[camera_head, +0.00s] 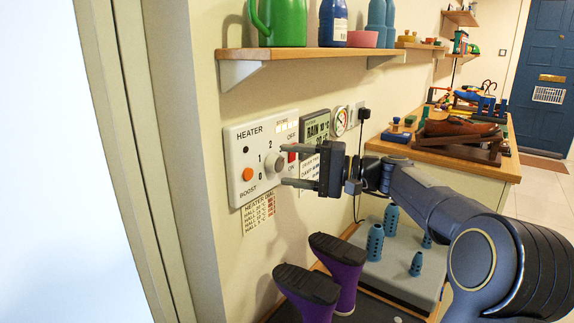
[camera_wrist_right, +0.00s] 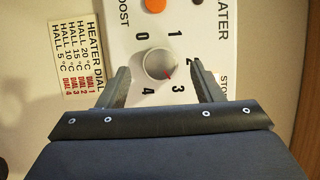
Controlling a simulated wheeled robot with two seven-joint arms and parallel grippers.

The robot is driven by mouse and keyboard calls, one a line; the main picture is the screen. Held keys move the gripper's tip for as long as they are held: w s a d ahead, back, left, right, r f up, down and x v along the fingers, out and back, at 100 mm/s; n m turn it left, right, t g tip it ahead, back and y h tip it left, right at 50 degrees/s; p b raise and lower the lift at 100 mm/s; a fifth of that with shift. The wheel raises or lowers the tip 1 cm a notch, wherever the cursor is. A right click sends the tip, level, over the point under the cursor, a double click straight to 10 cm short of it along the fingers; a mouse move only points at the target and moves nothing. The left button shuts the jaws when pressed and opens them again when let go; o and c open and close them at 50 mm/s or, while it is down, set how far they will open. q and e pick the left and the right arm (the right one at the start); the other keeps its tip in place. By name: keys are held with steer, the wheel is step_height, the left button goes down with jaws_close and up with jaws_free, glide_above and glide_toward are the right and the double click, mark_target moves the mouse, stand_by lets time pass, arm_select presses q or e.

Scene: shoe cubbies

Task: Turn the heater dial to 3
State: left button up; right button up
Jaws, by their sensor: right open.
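The heater panel (camera_head: 236,188) is a white plate on the wall with a round grey dial (camera_head: 272,163) among printed numbers. In the right wrist view the dial (camera_wrist_right: 158,64) has a small red mark at its lower right, pointing roughly at the 3. My right gripper (camera_head: 284,167) is open in front of the panel. Its two fingers (camera_wrist_right: 158,84) stand on either side of the dial with a visible gap to it in the wrist view. Whether the fingertips reach to the dial's depth is hard to tell. My left gripper is not in view.
An orange boost button (camera_head: 248,174) is on the panel. A heater dial label (camera_head: 259,212) hangs below, and a rain display (camera_head: 316,128) is to the right. A shelf (camera_head: 300,54) juts out above. Purple boots (camera_head: 338,268) stand below my gripper.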

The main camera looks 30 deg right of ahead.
steer(key=v, duration=0.6)
steer(key=shift+p, duration=0.3)
steer(key=s+a+f+n+g+h, duration=0.1)
steer(key=s+a+f+g+h, duration=0.15)
steer(key=s+a+f, duration=0.35)
steer(key=s+a+f+n+g+h, duration=0.1)
steer(key=s+a+f+n+g, duration=0.15)
steer(key=s+a+f, duration=0.5)
steer(key=s+a+f+n+g+h, duration=0.2)
steer(key=s+a+f+n+h, duration=0.25)
steer(key=s+f, duration=0.55)
step_height(320, 180, up, 24)
steer(key=h+p, duration=0.1)
steer(key=p, duration=2.4)
steer(key=shift+s+r+m, duration=0.2)
steer(key=shift+s+m, duration=0.05)
steer(key=shift+m, duration=0.05)
